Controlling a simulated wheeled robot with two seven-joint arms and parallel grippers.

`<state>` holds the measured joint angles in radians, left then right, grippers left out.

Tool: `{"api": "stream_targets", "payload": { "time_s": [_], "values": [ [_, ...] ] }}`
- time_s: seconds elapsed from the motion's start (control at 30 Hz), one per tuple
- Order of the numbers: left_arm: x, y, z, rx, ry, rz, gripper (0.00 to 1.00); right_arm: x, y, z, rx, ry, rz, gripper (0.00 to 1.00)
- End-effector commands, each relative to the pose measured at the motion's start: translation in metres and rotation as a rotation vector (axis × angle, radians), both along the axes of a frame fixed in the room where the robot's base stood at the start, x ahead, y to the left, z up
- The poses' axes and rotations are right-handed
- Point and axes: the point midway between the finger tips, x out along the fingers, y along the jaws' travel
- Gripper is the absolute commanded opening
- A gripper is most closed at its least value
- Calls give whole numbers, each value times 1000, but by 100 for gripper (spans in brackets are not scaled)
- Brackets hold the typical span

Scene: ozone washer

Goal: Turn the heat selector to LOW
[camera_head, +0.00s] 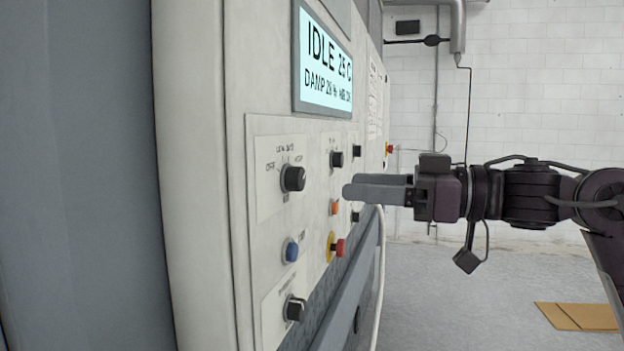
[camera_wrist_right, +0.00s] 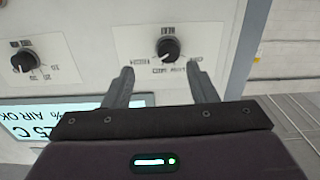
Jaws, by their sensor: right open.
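A black selector knob (camera_head: 293,178) sits on a pale label plate of the machine's panel in the head view. OFF shows at its left, with smaller words above and to the right. In the wrist view a black knob (camera_wrist_right: 168,48) on a pale plate lies beyond and between my right fingers, with several labels too blurred to read. I cannot tell which knob in the head view it is. My right gripper (camera_head: 348,189) is open and empty, fingers pointing left at the panel. In the wrist view the spread fingers (camera_wrist_right: 163,82) stand apart from the knob.
The display (camera_head: 323,62) reads IDLE 25 C. Near the right fingers are another knob (camera_head: 337,159), a red button (camera_head: 338,247) on yellow and a blue button (camera_head: 290,250). A lower knob (camera_head: 294,309) sits below. Open floor (camera_head: 440,290) lies right of the machine.

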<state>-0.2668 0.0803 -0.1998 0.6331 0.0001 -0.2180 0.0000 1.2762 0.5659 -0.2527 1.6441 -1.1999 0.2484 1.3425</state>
Motion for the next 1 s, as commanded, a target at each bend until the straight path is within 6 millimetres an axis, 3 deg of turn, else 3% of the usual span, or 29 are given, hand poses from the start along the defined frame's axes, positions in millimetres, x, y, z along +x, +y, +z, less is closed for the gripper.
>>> {"api": "stream_targets", "payload": {
  "time_s": [0.2,0.33,0.6,0.77,0.93,1.0],
  "values": [
    [-41,2,4,3,58,0,0,-4,18,6,-14,-3,12,52],
    [-53,2,11,5,75,-1,0,3,39,7,-13,-2,13,52],
    [-38,1,23,3,54,-1,0,14,71,6,-11,-3,9,52],
    [-22,0,25,0,29,-1,0,16,76,4,-11,-4,8,52],
    [-25,0,24,1,34,-1,0,16,76,4,-11,-4,7,52],
    [-29,1,24,1,39,0,0,16,76,4,-11,-4,7,46]
  ]
}}
